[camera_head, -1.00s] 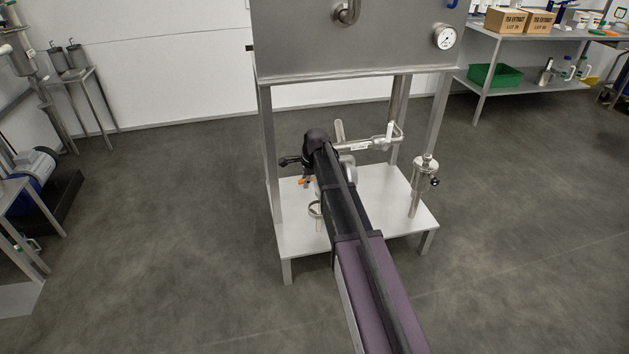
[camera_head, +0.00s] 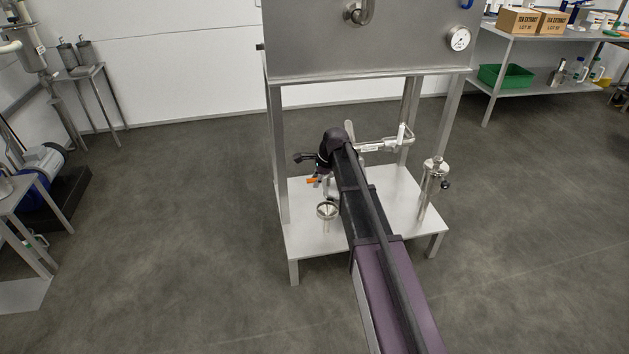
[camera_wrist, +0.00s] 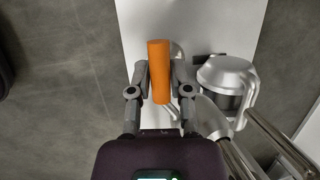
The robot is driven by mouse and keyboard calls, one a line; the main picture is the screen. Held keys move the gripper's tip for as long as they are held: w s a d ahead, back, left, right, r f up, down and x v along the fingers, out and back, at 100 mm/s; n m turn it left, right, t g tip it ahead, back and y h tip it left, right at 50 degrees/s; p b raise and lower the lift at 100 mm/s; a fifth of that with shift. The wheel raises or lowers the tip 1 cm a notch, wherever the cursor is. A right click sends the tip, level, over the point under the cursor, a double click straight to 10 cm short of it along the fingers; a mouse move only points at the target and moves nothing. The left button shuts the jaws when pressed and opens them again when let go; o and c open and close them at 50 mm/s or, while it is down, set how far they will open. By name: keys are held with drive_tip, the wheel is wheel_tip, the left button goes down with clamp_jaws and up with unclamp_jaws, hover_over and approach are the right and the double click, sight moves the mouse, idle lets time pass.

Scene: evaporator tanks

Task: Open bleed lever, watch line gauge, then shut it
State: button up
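The bleed lever's orange handle (camera_wrist: 160,72) points along the wrist view, between the two grey fingers of my gripper (camera_wrist: 160,75). The fingers taper inward and lie against both sides of the handle, with no clear gap. In the head view a bit of the orange handle (camera_head: 313,181) shows just left of my gripper (camera_head: 327,186), low over the stand's metal shelf (camera_head: 300,235). My arm hides most of the lever's valve and pipe there. A round white gauge (camera_head: 459,38) is on the tank front at upper right; its needle is too small to read.
A silver pipe fitting (camera_head: 385,144) and a steel filter body (camera_head: 432,180) are to the right. In the wrist view a metal housing (camera_wrist: 226,75) is close to the right finger. Open floor lies left.

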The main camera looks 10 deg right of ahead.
drive_tip(key=o, duration=0.3)
drive_tip(key=shift+a, duration=0.15)
drive_tip(key=shift+r, duration=0.1)
